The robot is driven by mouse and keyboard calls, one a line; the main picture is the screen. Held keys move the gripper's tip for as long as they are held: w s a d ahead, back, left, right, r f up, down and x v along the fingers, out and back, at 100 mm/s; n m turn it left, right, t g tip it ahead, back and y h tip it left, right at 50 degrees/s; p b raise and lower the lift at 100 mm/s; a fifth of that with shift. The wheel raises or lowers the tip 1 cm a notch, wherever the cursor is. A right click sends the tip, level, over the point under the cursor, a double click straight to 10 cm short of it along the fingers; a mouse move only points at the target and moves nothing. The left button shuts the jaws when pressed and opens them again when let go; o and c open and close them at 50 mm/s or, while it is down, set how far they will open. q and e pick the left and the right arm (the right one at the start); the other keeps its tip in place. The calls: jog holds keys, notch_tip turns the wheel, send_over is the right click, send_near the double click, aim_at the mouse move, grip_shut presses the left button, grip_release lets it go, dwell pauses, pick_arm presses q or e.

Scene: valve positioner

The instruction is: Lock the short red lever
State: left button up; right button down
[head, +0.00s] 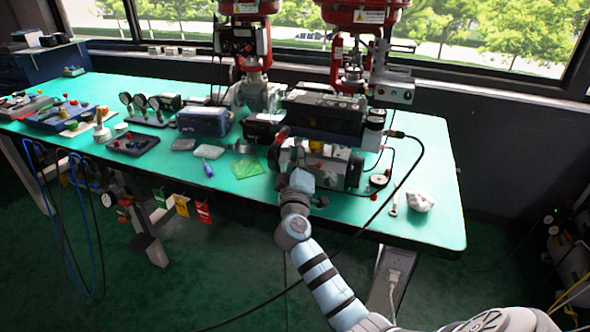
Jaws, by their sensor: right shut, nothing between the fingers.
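A grey and black valve positioner unit (338,165) stands at the front of the green bench, right of centre. A small dark red part (283,133) shows at its upper left; it looks like the short red lever, but it is too small to be sure. My right gripper (299,168) reaches up from the lower right to the front left of the unit. It is shut and holds nothing. Its fingertips are close to the unit, below the red part; I cannot tell whether they touch. My gripper hides part of the unit's left front. My left gripper is not in view.
A black cable (412,170) loops beside the unit. Tags (181,205) hang in front.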

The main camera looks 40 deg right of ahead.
aim_at(309, 165)
jog(key=s+f, duration=0.1)
jog(key=s+d+f, duration=0.1)
jog(key=shift+s+d, duration=0.3)
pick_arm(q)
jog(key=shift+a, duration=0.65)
